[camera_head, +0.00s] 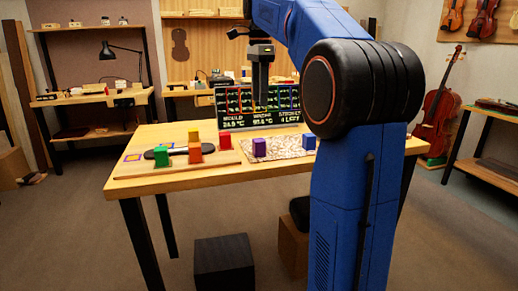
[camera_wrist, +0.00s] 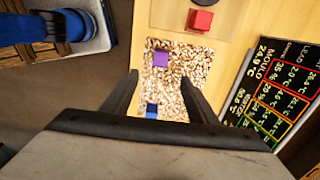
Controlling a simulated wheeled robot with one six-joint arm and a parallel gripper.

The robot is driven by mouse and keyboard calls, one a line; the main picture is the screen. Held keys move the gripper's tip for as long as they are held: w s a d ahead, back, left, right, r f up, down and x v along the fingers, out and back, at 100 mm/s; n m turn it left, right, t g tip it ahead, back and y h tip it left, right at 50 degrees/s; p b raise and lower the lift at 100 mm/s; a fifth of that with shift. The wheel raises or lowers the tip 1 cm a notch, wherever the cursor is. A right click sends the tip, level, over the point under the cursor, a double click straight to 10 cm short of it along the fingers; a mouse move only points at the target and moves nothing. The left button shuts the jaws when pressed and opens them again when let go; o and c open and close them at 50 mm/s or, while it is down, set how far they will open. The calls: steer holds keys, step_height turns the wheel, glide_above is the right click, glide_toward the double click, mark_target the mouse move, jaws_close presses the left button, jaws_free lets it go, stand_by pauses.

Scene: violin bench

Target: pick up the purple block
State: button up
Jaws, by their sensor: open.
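The purple block (camera_head: 259,145) stands on a speckled mat (camera_head: 283,149) on the wooden table. It also shows in the wrist view (camera_wrist: 161,59), just beyond my fingertips and roughly in line with the gap between them. My gripper (camera_head: 262,103) hangs above the table, over the back of the mat area and clear of the block. In the wrist view, my gripper (camera_wrist: 159,77) has its two dark fingers spread wide with nothing held between them.
A blue block (camera_head: 308,141) is on the mat, right of the purple one. A dark display panel (camera_head: 257,119) stands behind the mat, close to my gripper.

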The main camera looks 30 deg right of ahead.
mark_target(259, 140)
step_height(259, 140, down, 17)
steer(key=shift+w+f, duration=0.15)
steer(key=c, duration=1.1)
